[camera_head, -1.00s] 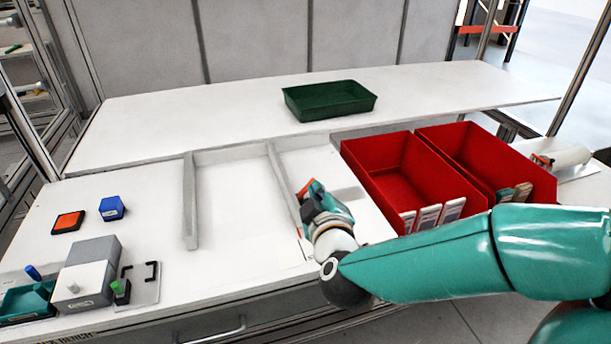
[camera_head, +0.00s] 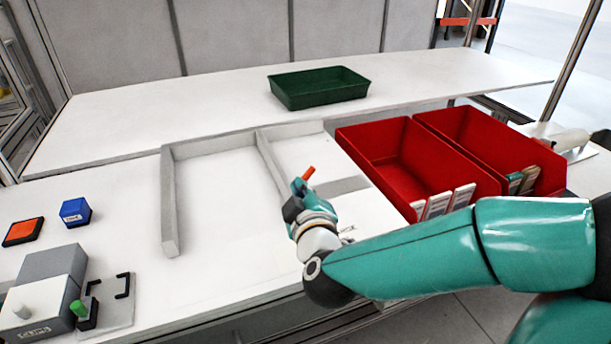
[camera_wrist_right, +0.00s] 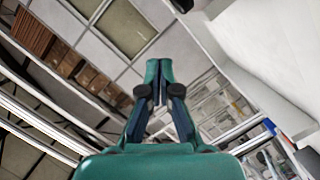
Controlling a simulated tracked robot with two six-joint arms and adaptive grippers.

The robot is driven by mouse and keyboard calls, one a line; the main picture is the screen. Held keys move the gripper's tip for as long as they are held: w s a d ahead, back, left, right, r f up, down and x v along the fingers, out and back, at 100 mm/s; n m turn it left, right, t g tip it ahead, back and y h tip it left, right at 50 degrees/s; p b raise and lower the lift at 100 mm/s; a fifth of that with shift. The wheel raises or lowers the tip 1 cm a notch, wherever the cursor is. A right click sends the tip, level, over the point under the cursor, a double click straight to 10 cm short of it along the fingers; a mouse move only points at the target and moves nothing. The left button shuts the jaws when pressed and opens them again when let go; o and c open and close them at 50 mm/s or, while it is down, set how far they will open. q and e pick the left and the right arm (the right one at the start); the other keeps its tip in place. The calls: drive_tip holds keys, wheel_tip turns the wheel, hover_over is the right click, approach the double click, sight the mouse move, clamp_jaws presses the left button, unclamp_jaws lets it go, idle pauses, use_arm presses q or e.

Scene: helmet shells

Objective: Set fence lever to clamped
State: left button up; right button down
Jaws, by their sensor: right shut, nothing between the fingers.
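The orange fence lever (camera_head: 308,173) sticks up at an angle beside the right-hand rail of the low grey fence (camera_head: 272,160) on the bench. My right gripper (camera_head: 295,203) is at the near side of the lever, low over the bench and close to the rail. Its body hides the lever's base, and I cannot tell if they touch. In the right wrist view my fingers (camera_wrist_right: 160,68) are together with nothing between them; the lever is not clear there. My left gripper is not in view.
Two red bins (camera_head: 386,140) stand right of the fence, near my right arm. A green tray (camera_head: 318,90) is at the back. A blue block (camera_head: 75,211), an orange pad (camera_head: 23,231) and a grey block fixture (camera_head: 50,265) are at left. The fence's middle is clear.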

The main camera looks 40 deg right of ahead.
sight(306, 173)
drive_tip(key=shift+d, duration=0.1)
drive_tip(key=b+x, duration=0.1)
drive_tip(key=x, duration=0.9)
drive_tip(key=shift+d+f+b, duration=0.1)
drive_tip(key=shift+f+b, duration=0.05)
drive_tip(key=shift+b, duration=0.15)
drive_tip(key=shift+s+d+f+b, duration=0.3)
drive_tip(key=shift+d+f+b, duration=0.25)
drive_tip(key=shift+d+f, duration=0.7)
drive_tip(key=shift+d, duration=0.1)
drive_tip(key=shift+s, duration=0.1)
